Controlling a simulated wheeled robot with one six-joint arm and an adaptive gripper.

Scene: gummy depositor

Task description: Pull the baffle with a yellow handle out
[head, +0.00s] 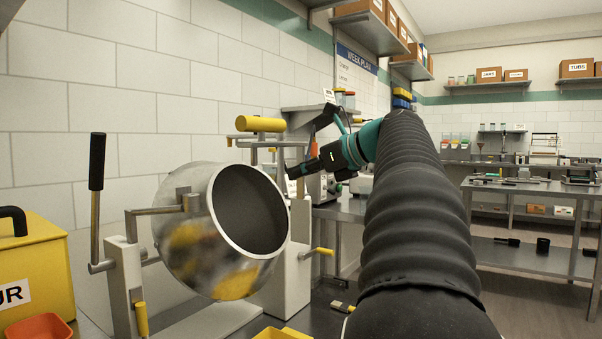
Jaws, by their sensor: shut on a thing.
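A thick yellow cylindrical handle (260,124) lies level on a metal bracket above the steel drum (227,222). I cannot tell whether it belongs to the baffle. The drum is tilted, with its dark mouth facing right. A smaller yellow handle (318,251) sticks out low on the right of the drum's stand. My gripper (292,172), black, is at the end of my arm, right of the drum's mouth and below the level of the thick yellow handle. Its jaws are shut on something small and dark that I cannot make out.
A black-gripped crank lever (97,162) stands left of the drum. A yellow box (38,262) and an orange tray (40,327) are at the lower left. A yellow tray (283,333) shows at the bottom. Steel benches (535,256) stand at the right. Shelves hang on the walls.

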